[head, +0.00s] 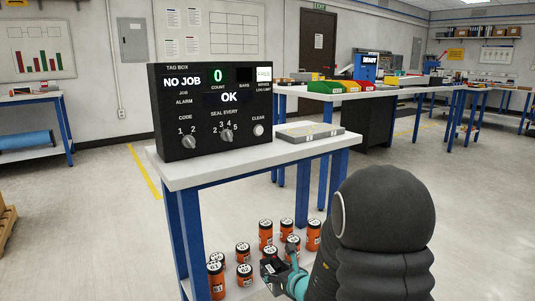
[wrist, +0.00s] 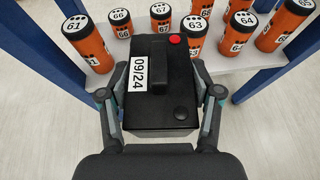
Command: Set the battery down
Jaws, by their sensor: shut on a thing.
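The battery (wrist: 152,85) is a black box with a white 09/24 label, a red terminal and a black terminal on its top. In the wrist view my gripper (wrist: 160,96) is shut on it, one finger against each side. In the head view the battery (head: 272,269) shows small and dark, low at the front of the table's lower shelf, partly covered by my arm. Its far end overlaps the edge of the white lower shelf (wrist: 238,72) in the wrist view. Its underside is hidden, so I cannot tell if it touches the shelf.
Several orange numbered cylinders (head: 265,235) stand on the lower shelf beyond the battery, some close to its far end. Blue table legs (wrist: 55,65) flank the shelf. A black tag box (head: 210,110) and a flat grey case (head: 309,134) stand on the tabletop (head: 245,160).

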